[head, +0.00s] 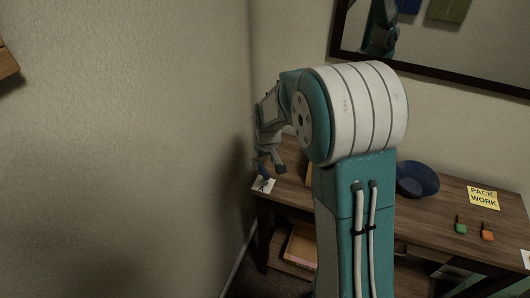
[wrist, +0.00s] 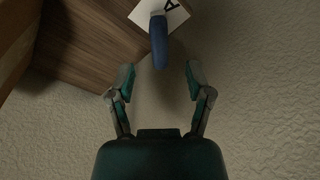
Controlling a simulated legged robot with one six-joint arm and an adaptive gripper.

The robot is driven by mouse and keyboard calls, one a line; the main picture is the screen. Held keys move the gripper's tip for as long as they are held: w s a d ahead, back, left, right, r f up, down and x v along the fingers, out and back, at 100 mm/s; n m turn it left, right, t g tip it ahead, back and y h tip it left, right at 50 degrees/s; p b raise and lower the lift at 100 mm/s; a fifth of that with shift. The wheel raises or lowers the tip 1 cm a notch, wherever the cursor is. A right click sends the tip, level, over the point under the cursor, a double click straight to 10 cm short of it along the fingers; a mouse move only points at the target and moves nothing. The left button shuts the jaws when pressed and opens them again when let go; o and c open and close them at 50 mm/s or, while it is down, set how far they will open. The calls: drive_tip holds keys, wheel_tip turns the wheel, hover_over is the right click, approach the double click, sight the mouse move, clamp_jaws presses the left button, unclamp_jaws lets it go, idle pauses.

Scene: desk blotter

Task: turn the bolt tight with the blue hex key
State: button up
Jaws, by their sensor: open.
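A blue bar-shaped thing (wrist: 159,44), which looks like the blue hex key, points toward my gripper (wrist: 159,78) in the wrist view. Its far end is over a white card (wrist: 176,17) marked with a black letter. My gripper is open and empty, with the blue thing's near end just ahead of the gap between the fingertips. In the head view my gripper (head: 268,171) is above the white card (head: 269,187) at the desk's left corner. A small dark blue shape (head: 263,184) shows at the card. I cannot make out the bolt.
The wooden desk (head: 430,218) runs right from the corner, close to the left wall (head: 130,150). A blue bowl (head: 417,180), a yellow "PACK WORK" note (head: 483,197), and green (head: 461,226) and orange (head: 487,234) items stand right of my arm. A framed panel (head: 470,75) hangs behind.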

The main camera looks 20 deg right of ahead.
sight(263, 169)
drive_tip(key=shift+w+a+f, duration=0.1)
drive_tip(key=shift+w+f, duration=0.1)
drive_tip(key=shift+f, duration=0.95)
drive_tip(key=shift+w+f, duration=0.15)
drive_tip(key=shift+f, duration=0.95)
drive_tip(key=shift+c, duration=0.3)
